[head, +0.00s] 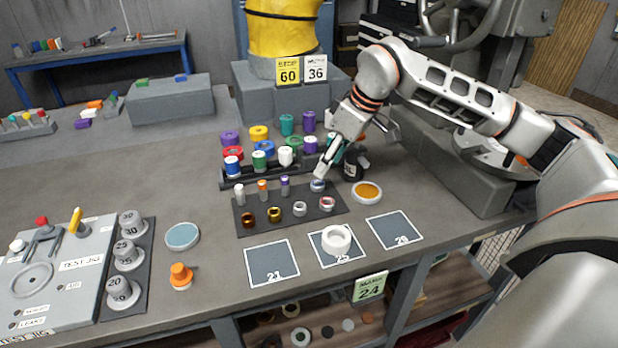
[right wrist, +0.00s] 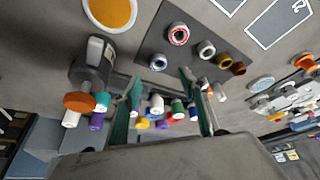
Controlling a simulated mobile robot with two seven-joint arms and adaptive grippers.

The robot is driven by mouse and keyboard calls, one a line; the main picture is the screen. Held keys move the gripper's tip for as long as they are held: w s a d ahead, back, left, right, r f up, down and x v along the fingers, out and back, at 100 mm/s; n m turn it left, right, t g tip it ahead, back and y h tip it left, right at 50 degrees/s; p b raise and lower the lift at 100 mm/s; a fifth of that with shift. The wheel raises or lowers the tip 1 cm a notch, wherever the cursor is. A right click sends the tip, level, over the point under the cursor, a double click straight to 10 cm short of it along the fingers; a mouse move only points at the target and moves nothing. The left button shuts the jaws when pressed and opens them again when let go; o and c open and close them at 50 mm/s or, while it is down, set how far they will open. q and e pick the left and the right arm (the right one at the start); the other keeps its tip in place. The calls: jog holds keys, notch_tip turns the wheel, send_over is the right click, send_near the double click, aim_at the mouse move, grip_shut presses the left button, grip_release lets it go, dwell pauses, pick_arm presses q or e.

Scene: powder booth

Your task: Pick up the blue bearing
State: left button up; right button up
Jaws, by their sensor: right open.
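The blue bearing (head: 318,185) is a small ring with a blue inner part, lying at the back right of a dark mat (head: 246,222). It also shows in the right wrist view (right wrist: 158,62), ahead of the fingertips. My right gripper (head: 323,170) comes in from the right with its fingertips just above and behind this bearing, which is partly covered by them in the head view. In the right wrist view my right gripper (right wrist: 161,82) has its two teal fingers apart, with nothing held between them. My left gripper is not in view.
Other bearings share the mat, including a red-centred one (head: 327,203). A rack of coloured rolls (head: 262,177) stands behind it. A white ring (head: 337,238) sits on the front middle pad.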

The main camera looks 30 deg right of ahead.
aim_at(318, 186)
jog(key=x, duration=0.2)
jog(key=shift+s+f, duration=0.1)
jog(key=shift+f, duration=0.25)
jog(key=x, duration=0.4)
jog(key=shift+w+f, duration=0.3)
jog(key=shift+f, duration=0.05)
jog(key=c, duration=1.2)
